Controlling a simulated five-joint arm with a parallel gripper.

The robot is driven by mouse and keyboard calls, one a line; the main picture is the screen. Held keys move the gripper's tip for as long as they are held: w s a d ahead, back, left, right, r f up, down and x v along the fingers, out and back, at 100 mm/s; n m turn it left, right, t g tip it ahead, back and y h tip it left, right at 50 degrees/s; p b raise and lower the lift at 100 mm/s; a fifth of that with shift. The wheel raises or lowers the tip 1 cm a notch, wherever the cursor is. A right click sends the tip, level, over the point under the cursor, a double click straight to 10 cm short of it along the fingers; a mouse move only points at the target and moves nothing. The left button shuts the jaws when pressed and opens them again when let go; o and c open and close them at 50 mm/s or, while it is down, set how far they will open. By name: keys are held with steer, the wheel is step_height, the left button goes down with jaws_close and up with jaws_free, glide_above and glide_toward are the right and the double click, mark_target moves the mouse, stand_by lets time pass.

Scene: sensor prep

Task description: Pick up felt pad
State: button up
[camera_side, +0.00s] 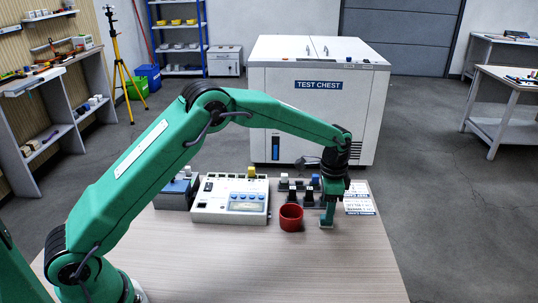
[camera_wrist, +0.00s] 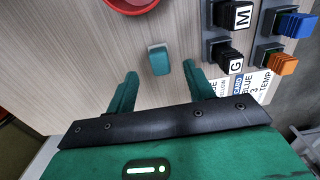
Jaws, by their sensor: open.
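A small teal block with a pale grey end, which looks like the felt pad (camera_wrist: 159,62), lies on the wood-grain table in the wrist view. My gripper (camera_wrist: 160,72) is open and empty, with its two green fingertips on either side of the pad's near end and a gap to each side. In the side view my gripper (camera_side: 328,212) points down close to the table at the right, and a small pale patch shows at its tips. I cannot tell the exact height of the fingertips above the table.
A red cup (camera_side: 291,218) stands just left of my gripper. Behind are black holders with coloured plugs, including a blue one (camera_wrist: 295,24) and an orange one (camera_wrist: 284,64). A printed card (camera_side: 359,199) lies right; a white instrument box (camera_side: 229,205) stands left. The front table is clear.

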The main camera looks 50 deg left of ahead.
steer(key=shift+f, duration=2.35)
steer(key=c, duration=1)
